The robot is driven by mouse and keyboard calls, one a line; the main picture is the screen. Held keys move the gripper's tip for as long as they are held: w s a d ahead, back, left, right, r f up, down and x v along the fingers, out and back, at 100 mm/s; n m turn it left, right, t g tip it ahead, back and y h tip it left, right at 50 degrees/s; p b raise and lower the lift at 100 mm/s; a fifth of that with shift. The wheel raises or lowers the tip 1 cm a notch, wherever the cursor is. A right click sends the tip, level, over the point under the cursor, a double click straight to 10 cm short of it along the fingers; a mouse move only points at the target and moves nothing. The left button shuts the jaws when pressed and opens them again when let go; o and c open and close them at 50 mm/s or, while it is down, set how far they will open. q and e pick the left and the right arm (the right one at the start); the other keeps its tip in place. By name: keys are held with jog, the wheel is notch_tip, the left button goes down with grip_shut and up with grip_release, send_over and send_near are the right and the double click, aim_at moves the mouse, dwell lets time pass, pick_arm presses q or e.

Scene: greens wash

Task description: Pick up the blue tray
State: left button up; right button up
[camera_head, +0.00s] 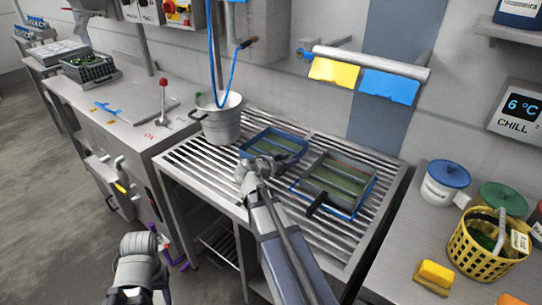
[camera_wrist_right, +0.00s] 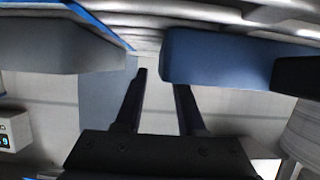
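The blue tray (camera_head: 290,137) lies on the slatted steel drainer, with a greenish inside. My right gripper (camera_head: 264,163) is at its front edge in the head view, where my wrist partly covers the tray. In the right wrist view the two dark fingers of my right gripper (camera_wrist_right: 161,80) stand apart with a clear gap and nothing between them. The blue wall of the tray (camera_wrist_right: 215,58) is close by, and it hides the tip of one finger. I cannot tell whether they touch. My left arm shows at the lower left of the head view, but its fingers do not.
A grey tray (camera_head: 357,170) with a black handle (camera_head: 317,204) lies close to the right. A metal bucket (camera_head: 220,118) stands at left. Yellow and blue cloths hang on a rail (camera_head: 370,62) above. A yellow basket (camera_head: 484,250) stands on the right counter.

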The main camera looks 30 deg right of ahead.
jog(key=b+x, duration=0.1)
jog(key=x, duration=0.2)
jog(key=shift+w, duration=0.1)
jog(key=shift+r, duration=0.1)
grip_shut()
dwell(1.2)
